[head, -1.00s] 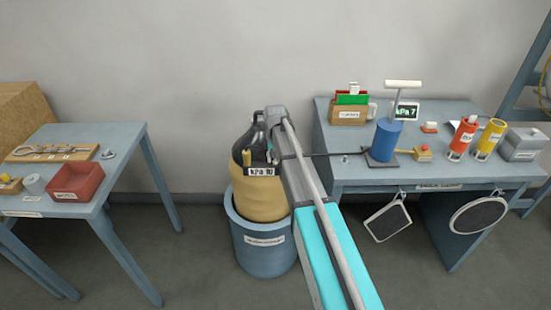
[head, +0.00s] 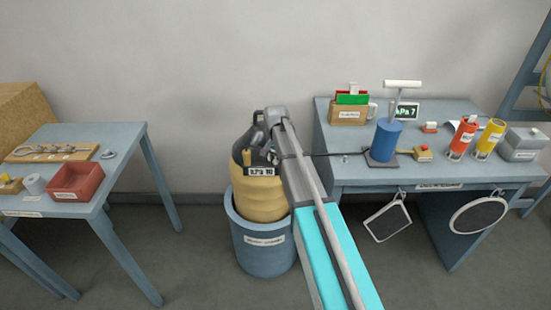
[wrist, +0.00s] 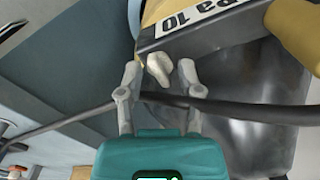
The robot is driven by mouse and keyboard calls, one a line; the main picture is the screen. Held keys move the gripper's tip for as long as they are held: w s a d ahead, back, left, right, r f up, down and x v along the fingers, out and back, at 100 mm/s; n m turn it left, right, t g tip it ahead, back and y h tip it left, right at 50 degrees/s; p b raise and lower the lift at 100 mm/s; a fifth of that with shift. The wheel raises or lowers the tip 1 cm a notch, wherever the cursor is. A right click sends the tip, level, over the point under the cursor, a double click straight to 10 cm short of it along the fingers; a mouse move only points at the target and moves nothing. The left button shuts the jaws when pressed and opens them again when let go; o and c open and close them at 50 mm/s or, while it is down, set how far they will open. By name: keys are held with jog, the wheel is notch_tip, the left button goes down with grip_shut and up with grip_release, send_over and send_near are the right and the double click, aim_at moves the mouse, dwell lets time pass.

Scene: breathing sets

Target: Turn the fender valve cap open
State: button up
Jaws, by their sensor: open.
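The fender (head: 258,205) is a tan, rounded body with a black top, standing upright in a blue-grey tub. A white plate reading about "kPa 10" (head: 262,171) is on its top; it also shows in the wrist view (wrist: 186,17). My gripper (head: 260,156) is at the black top. In the wrist view its two grey fingers (wrist: 158,76) are apart. A small pale knob (wrist: 159,68), which may be the valve cap, lies between the fingertips, with a gap on each side. A dark hose crosses by the fingers. The cap is hidden in the head view.
The tub (head: 263,240) stands on the floor between two tables. The right table (head: 350,175) holds a blue pump (head: 387,140), whose hose runs to the fender, and orange and yellow cylinders. The left table (head: 122,150) holds a red tray (head: 76,197).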

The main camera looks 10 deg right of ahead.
jog(key=m, duration=1.3)
jog(key=shift+r+m+p, duration=0.3)
jog(key=shift+r, duration=0.05)
notch_tip(320, 180, up, 13)
jog(key=p, duration=1.4)
jog(key=s+f+n+b, duration=0.4)
jog(key=s+n, duration=0.6)
jog(key=s, duration=0.3)
jog(key=s+a+f+n+b, duration=0.1)
jog(key=s+f+n+b, duration=0.4)
jog(key=s+n, duration=0.5)
jog(key=shift+s+b, duration=0.5)
jog(key=shift+s, duration=1.2)
jog(key=shift+w, duration=0.1)
jog(key=w+r+m+p, duration=0.4)
jog(key=w, duration=0.9)
jog(key=w+d+r+m+p, duration=0.1)
jog(key=w+r+m+p, duration=0.2)
jog(key=w, duration=1)
notch_tip(320, 180, up, 2)
jog(key=shift+r+m+p, duration=0.1)
jog(key=shift+m+p, duration=0.3)
jog(key=shift+p, duration=0.7)
